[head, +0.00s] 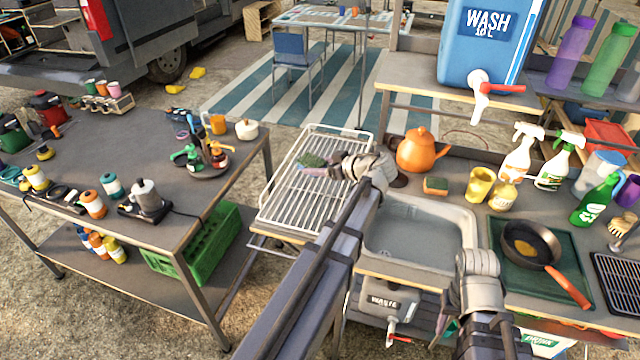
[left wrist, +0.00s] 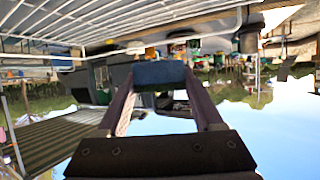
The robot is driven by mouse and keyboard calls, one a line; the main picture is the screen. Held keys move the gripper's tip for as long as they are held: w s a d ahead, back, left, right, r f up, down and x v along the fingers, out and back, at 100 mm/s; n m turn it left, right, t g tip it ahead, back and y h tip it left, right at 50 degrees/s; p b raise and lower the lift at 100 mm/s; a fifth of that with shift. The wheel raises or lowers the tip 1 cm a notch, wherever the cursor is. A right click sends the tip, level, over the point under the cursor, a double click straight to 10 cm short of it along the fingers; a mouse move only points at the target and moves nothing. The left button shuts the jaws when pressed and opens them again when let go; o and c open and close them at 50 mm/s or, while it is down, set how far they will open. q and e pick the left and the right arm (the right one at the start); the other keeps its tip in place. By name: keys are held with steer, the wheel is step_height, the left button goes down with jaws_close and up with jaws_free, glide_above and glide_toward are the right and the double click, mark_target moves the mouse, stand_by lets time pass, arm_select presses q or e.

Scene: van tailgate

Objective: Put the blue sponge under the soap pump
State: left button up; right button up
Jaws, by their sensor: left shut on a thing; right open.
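My left gripper (head: 322,167) is shut on a small block with a green top, held at the white wire rack (head: 290,205); I cannot tell if it touches the rack. In the left wrist view this block, the blue sponge (left wrist: 160,74), looks dark blue between the two fingertips. A small pale-yellow bottle (head: 503,194), seemingly the soap pump, stands behind the sink's right side, beside a yellow cup (head: 480,185). My right gripper (head: 478,262) is open and empty at the sink's front right corner; its fingertips are hard to make out.
An orange sponge with a green top (head: 435,186) lies behind the sink (head: 415,240). An orange teapot (head: 417,150) stands left of it. Spray bottles (head: 522,152) stand behind the pale-yellow bottle. A pan (head: 531,244) sits on a green mat at the right.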

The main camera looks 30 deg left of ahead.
mark_target(319, 197)
arm_select(q)
steer(key=shift+f+b, duration=4.5)
steer(key=shift+f, duration=0.3)
steer(key=shift+f, duration=0.2)
steer(key=o, duration=1.3)
steer(key=shift+r, duration=0.1)
steer(key=shift+r, duration=0.2)
steer(key=p+v, duration=0.4)
steer(key=v, duration=0.6)
steer(key=shift+d+r+p, duration=0.1)
steer(key=shift+d+p, duration=0.05)
steer(key=shift+p, duration=0.2)
steer(key=shift+v, duration=0.85)
